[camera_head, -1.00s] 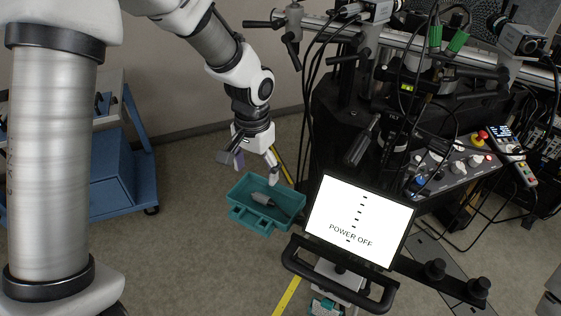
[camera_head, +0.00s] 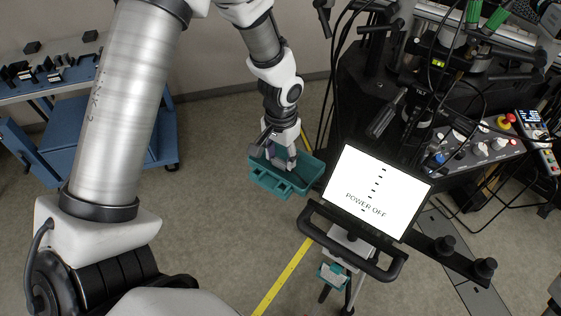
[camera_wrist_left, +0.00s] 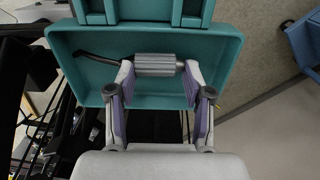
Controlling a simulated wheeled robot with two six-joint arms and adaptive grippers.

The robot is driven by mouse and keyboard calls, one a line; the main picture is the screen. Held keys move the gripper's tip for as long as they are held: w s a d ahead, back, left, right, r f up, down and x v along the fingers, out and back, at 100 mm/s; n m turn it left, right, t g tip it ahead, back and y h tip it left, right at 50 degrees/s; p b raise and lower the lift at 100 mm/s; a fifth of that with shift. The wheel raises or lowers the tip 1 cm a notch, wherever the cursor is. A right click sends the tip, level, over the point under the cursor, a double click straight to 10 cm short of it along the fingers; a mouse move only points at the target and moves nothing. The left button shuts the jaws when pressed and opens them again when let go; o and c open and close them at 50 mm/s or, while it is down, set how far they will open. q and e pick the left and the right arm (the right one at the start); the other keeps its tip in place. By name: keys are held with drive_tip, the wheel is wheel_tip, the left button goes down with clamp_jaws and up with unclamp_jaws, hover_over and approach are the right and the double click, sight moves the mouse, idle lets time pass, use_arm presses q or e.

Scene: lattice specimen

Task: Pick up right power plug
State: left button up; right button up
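The power plug (camera_wrist_left: 156,65) is a grey ribbed cylinder with a dark cable end pointing left in the left wrist view. It lies in a teal tray (camera_wrist_left: 75,50), which also shows in the head view (camera_head: 262,183). My left gripper (camera_wrist_left: 158,76) is open, with one fingertip near each end of the plug; I cannot tell whether they touch it. In the head view my left gripper (camera_head: 280,160) reaches down into the tray and hides the plug. My right gripper is in neither view.
A screen reading POWER OFF (camera_head: 378,190) stands right of the tray, with a black handle frame (camera_head: 350,250) below. A black rig with cables and a control panel (camera_head: 470,150) fills the right. A blue cart (camera_head: 150,130) stands left. The floor between is clear.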

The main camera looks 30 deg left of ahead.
sight(281, 160)
use_arm(q)
drive_tip(key=shift+s, duration=0.15)
drive_tip(key=shift+w+f, duration=0.2)
drive_tip(key=shift+w, duration=0.35)
drive_tip(key=shift+s+r, duration=0.1)
drive_tip(key=shift+r, duration=0.4)
drive_tip(key=shift+s+d+r+b, duration=0.1)
drive_tip(key=shift+s+r+b, duration=0.1)
drive_tip(key=shift+r+b, duration=0.35)
drive_tip(key=shift+s+d+r+b, duration=0.1)
drive_tip(key=shift+s+r+b, duration=0.15)
drive_tip(key=shift+r, duration=0.45)
drive_tip(key=shift+s+d+r+b, duration=0.25)
drive_tip(key=shift+s+d+b, duration=0.65)
drive_tip(key=shift+s, duration=1.4)
drive_tip(key=shift+s+d+r+b, duration=0.45)
drive_tip(key=shift+s+d, duration=0.7)
drive_tip(key=shift+s, duration=1.2)
drive_tip(key=shift+s+d+r+b, duration=0.1)
drive_tip(key=shift+s+d+b, duration=0.85)
drive_tip(key=shift+s, duration=1.35)
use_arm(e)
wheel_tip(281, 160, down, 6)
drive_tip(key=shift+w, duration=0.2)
